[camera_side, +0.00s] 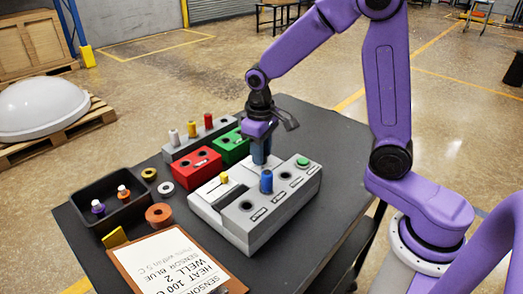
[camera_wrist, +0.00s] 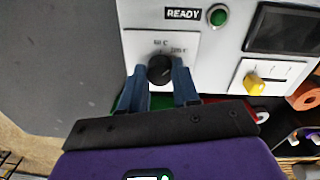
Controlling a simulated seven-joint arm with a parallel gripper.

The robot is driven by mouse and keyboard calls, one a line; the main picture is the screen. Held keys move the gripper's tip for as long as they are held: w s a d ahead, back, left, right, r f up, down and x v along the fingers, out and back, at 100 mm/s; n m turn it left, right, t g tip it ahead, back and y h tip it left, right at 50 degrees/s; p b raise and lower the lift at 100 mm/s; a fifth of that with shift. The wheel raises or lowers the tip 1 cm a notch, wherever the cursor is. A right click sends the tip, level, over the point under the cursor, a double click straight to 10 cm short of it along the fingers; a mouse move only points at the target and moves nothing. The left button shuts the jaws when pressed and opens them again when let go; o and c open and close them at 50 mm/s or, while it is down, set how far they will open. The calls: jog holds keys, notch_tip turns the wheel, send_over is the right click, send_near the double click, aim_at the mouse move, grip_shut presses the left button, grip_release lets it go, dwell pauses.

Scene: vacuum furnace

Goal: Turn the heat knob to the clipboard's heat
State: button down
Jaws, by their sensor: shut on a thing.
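The black round heat knob (camera_wrist: 160,68) sits on a white dial plate of the furnace panel in the wrist view. In the side view my gripper (camera_side: 261,152) points down at the rear of the white and grey furnace unit (camera_side: 253,238) and hides the knob. The clipboard (camera_side: 135,268) lies at the front; its sheet reads HEAT 100 C, WELL 2, SENSOR BLUE.
A blue peg (camera_side: 266,182) stands in the unit near my gripper. A green button (camera_side: 303,161) and a yellow switch (camera_side: 224,178) are close. Red (camera_side: 196,167) and green (camera_side: 231,147) blocks stand behind. A black tray (camera_side: 112,205) is at the left.

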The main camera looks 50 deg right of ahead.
dwell(0.4)
jog(key=c, duration=0.8)
grip_release()
jog(key=shift+r, duration=0.1)
jog(key=r, duration=1.7)
jog(key=shift+s+a+r, duration=0.1)
jog(key=shift+a, duration=0.3)
jog(key=s+f+n, duration=0.3)
jog(key=s+f, duration=0.1)
jog(key=s, duration=0.4)
jog(key=s+f+n, duration=0.3)
jog(key=s+f, duration=0.2)
jog(key=s, duration=0.3)
jog(key=s+d+f+n+y, duration=0.1)
jog(key=s+f+n, duration=0.3)
jog(key=s, duration=0.4)
jog(key=shift+s+f, duration=0.2)
jog(key=shift+s, duration=0.2)
